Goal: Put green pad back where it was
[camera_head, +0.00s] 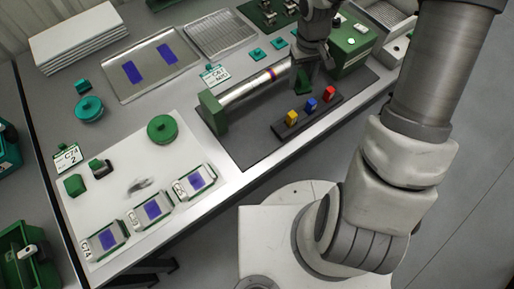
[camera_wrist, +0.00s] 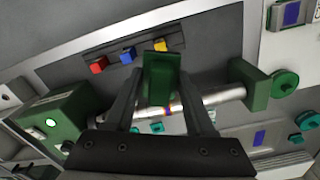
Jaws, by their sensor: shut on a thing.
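My gripper (camera_wrist: 161,80) is shut on the green pad (camera_wrist: 162,72), a dark green block that sits between the two fingers in the wrist view. In the head view my gripper (camera_head: 305,70) is over the right part of the shiny tube (camera_head: 247,89). The tube has a purple and yellow band and runs from a green end block (camera_head: 213,112) to a green box (camera_head: 352,48). The wrist view shows the tube (camera_wrist: 222,96) passing behind the pad and fingers. I cannot tell whether the pad touches the tube or the base.
A dark rail (camera_head: 308,116) in front of the tube bears yellow (camera_head: 292,117), blue (camera_head: 311,104) and red (camera_head: 329,92) blocks. Small teal pieces (camera_head: 256,54) lie behind the tube. A metal tray (camera_head: 150,80) and white mat (camera_head: 120,170) with several items are at left.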

